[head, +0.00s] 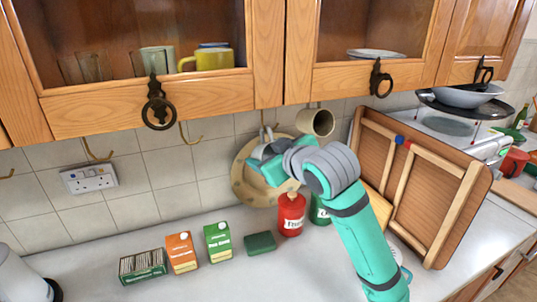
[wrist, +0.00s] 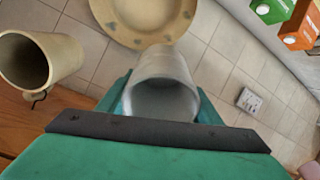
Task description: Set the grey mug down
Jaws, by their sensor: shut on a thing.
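My gripper (wrist: 163,100) is shut on the grey mug (wrist: 163,68), which sits between its teal fingers in the wrist view. In the head view my gripper (head: 266,165) is in front of the tiled wall, high above the counter and below the wall cupboard. There my own arm hides most of the mug, and only a small grey part shows. The white counter (head: 215,285) lies below. I cannot tell whether the mug's handle touches a hook.
A beige mug (head: 317,122) hangs close right of my gripper. A round beige plate (head: 250,190) leans behind it. Cartons (head: 181,252), a green sponge (head: 260,243) and a red canister (head: 291,214) stand along the wall. A wooden rack (head: 448,190) is at right. The front counter is clear.

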